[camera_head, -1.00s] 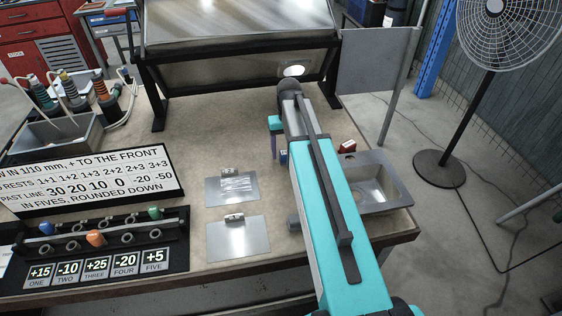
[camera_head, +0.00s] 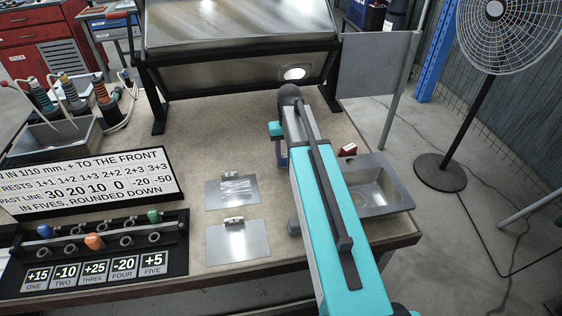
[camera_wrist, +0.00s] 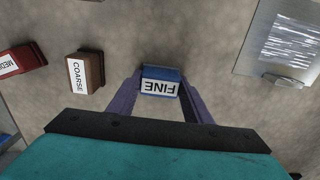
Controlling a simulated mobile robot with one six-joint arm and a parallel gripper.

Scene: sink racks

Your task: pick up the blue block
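The blue block (camera_wrist: 161,74), with a white label reading FINE, sits between the two purple fingers of my gripper (camera_wrist: 161,84) in the wrist view. The fingers are spread, one on each side of the block, close to its sides. I cannot tell whether they touch it. In the head view my arm and gripper (camera_head: 282,157) reach down over the bench, and the blue block is hidden there.
A brown block (camera_wrist: 89,74) labelled COARSE and a red block (camera_wrist: 22,62) lie left of the fingers. A metal plate (camera_wrist: 255,55) lies to the right. A sink (camera_head: 378,190) is right of my arm, and a metal rack (camera_head: 225,75) stands behind.

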